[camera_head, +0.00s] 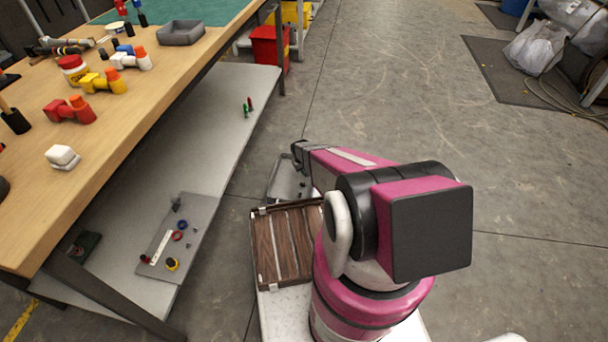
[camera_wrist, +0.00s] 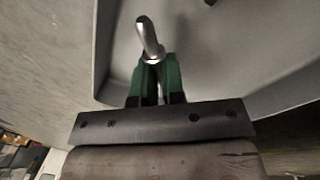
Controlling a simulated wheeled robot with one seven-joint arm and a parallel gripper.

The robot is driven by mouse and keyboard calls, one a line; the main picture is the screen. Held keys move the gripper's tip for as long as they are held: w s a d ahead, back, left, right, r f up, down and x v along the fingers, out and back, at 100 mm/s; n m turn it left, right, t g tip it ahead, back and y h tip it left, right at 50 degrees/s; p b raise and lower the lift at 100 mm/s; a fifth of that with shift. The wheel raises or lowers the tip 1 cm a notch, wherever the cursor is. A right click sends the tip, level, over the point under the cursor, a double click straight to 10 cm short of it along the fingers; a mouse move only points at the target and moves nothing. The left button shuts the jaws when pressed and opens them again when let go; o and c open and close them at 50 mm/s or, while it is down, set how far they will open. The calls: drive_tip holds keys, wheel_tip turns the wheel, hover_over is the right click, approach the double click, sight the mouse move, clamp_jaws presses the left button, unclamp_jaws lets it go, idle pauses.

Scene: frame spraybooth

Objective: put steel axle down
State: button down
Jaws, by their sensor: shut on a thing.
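The steel axle (camera_wrist: 150,38) is a shiny silver rod in the wrist view, with a wider collar near my fingers. My gripper (camera_wrist: 154,76) has green fingers and is shut on the axle. Behind the axle in the wrist view is the inside of a grey tray (camera_wrist: 215,60) with raised walls. I cannot tell whether the axle touches it. In the head view, my arm's end reaches over a grey tray (camera_head: 283,180) beside the wooden slatted crate; the axle is hidden there.
The wooden crate (camera_head: 262,250) is close to my arm. At left, a workbench (camera_head: 125,125) holds coloured fittings, a jar and a small grey tray (camera_head: 181,32). Its lower shelf (camera_head: 215,130) bears a grey board (camera_head: 200,222) with small parts.

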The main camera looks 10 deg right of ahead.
drive_tip(key=shift+f, duration=1.4)
drive_tip(key=c, duration=1.2)
unclamp_jaws()
drive_tip(key=shift+f, duration=0.1)
wheel_tip(320, 180, up, 12)
drive_tip(key=a, duration=0.2)
drive_tip(key=s+r+m, duration=0.1)
drive_tip(key=s+r, duration=0.7)
drive_tip(key=r, duration=0.2)
drive_tip(key=s+a+r+y, duration=0.1)
drive_tip(key=s+r, duration=0.7)
drive_tip(key=r, duration=0.3)
drive_tip(key=s+r+m, duration=0.1)
drive_tip(key=s+r, duration=0.7)
drive_tip(key=r, duration=0.3)
drive_tip(key=shift+s+a+r+m+y, duration=0.1)
drive_tip(key=shift+a+r+m+y, duration=0.05)
drive_tip(key=shift+a+m+y, duration=0.2)
drive_tip(key=shift+d, duration=0.1)
